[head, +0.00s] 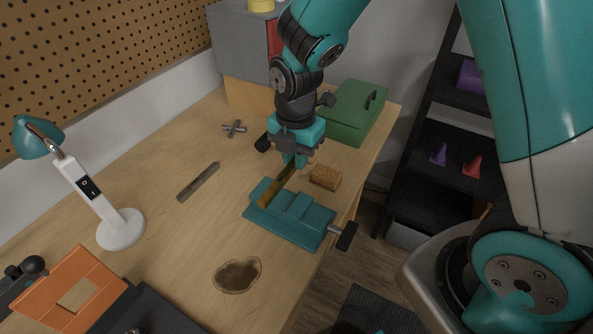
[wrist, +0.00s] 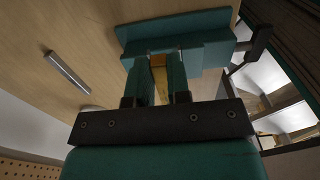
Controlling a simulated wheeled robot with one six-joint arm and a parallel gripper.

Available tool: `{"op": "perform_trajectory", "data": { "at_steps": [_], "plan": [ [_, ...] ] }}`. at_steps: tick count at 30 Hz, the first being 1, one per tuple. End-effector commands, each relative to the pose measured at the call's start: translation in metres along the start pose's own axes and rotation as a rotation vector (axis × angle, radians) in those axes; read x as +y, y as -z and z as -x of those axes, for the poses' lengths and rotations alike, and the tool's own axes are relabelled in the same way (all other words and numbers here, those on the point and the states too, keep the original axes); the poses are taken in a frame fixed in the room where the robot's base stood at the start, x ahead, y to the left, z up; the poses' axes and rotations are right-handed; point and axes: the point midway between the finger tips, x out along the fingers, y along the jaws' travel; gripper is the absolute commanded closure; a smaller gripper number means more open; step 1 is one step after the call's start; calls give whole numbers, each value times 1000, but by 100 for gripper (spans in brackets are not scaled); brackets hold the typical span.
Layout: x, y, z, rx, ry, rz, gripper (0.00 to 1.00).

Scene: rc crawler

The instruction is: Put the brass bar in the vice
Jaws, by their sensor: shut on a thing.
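The brass bar (head: 277,187) is gripped at its far end in my gripper (head: 295,160), which is shut on it. In the wrist view the bar (wrist: 159,75) shows between the two teal fingers (wrist: 160,92). The teal vice (head: 298,212) stands near the table's right edge, its dark handle (head: 347,236) towards the front right. The bar's near end is at the vice's left part, by its upright jaw. I cannot tell whether the bar sits down in the jaw gap or above it. The vice (wrist: 180,35) also fills the top of the wrist view.
A grey metal bar (head: 198,181) lies on the table to the left. A brown sponge-like block (head: 326,177) is right of the gripper, and a green box (head: 354,112) stands behind. A white lamp (head: 105,205) is at left. A dark stain (head: 237,275) marks the front.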

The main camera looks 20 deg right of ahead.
Motion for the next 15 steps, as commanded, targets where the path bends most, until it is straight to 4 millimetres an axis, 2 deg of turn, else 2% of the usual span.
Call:
{"op": "perform_trajectory", "data": {
  "at_steps": [12,15],
  "plan": [
    [0,0,-50,1,2,-1,100],
    [0,-1,-55,0,-1,-1,100]
  ]
}}
